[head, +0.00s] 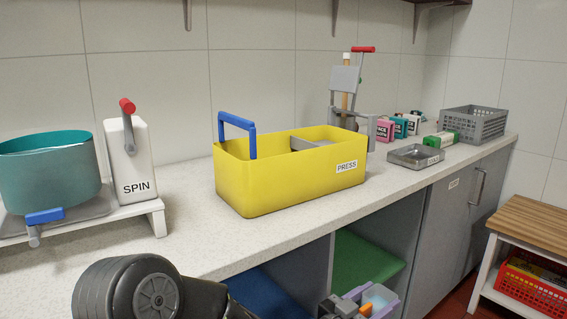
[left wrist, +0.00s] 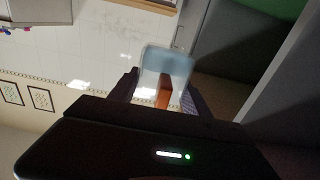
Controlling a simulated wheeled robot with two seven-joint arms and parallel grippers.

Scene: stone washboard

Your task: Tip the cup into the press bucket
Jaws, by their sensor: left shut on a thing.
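The press bucket (head: 290,188) is a yellow open box labelled PRESS, with a blue handle at its left end and a grey divider inside. It stands upright on the counter. The cup (head: 380,296) is pale, translucent blue and shows low at the bottom edge of the head view, in front of the counter and below the bucket. My left gripper (head: 362,299) is shut on it. In the left wrist view the cup (left wrist: 167,62) sits between the fingers, with an orange-brown patch in or behind it. My right gripper is out of view.
A teal pot (head: 50,172) and a white SPIN unit (head: 128,165) stand left of the bucket. A metal tray (head: 415,156), small boxes and a grey crate (head: 473,124) stand right. Open shelves lie below the counter (head: 190,237); a wooden-topped stand (head: 535,222) is at far right.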

